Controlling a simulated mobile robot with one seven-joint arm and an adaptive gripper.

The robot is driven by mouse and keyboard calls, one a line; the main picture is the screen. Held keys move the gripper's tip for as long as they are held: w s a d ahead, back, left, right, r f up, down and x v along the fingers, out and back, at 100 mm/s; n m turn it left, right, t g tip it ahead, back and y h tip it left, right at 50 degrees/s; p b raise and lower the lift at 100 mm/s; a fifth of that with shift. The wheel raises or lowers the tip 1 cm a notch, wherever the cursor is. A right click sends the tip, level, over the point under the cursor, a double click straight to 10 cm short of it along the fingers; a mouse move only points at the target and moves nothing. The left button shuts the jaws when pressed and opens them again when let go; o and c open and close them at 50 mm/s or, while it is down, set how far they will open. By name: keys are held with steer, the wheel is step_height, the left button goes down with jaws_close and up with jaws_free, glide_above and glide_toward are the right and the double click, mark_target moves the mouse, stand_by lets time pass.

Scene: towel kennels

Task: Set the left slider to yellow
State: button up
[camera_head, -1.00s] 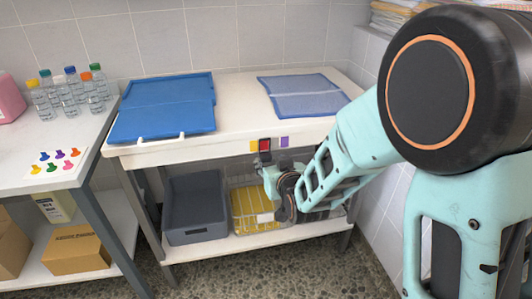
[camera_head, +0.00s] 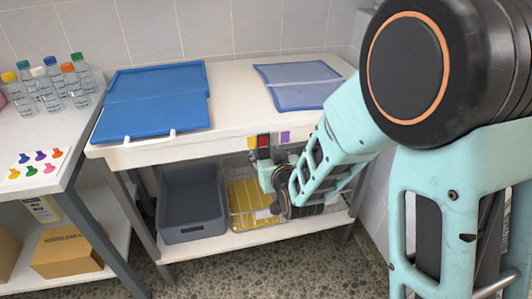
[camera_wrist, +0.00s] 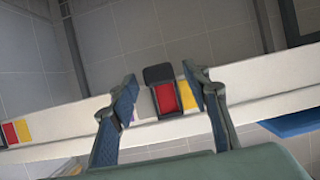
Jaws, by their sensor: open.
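The left slider (camera_head: 264,142) is a black frame on the white table's front edge, with red showing in its window. In the wrist view the slider (camera_wrist: 167,97) has its black tab above the red window. A yellow patch (camera_head: 252,142) is on its left in the head view and a purple patch (camera_head: 285,136) on its right. In the wrist view the yellow patch (camera_wrist: 188,95) is right of the slider. My gripper (camera_wrist: 163,95) is open, with one finger on each side of the slider in that view. Whether either finger touches it I cannot tell.
A blue folded towel (camera_head: 152,103) and a thinner blue-grey one (camera_head: 298,85) lie on the table. Below are a grey bin (camera_head: 192,205) and a wire basket (camera_head: 248,205). Red and yellow patches (camera_wrist: 15,132) show further left in the wrist view. Bottles stand on the side table.

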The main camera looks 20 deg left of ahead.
steer(key=shift+c, duration=0.2)
jaws_close()
steer(key=s+a, duration=0.1)
steer(key=s+a+b, duration=0.1)
steer(key=a, duration=0.1)
steer(key=shift+a+r, duration=0.1)
steer(key=shift+a, duration=0.05)
stand_by(0.4)
jaws_free()
steer(key=shift+a, duration=0.1)
steer(key=shift+o, duration=0.2)
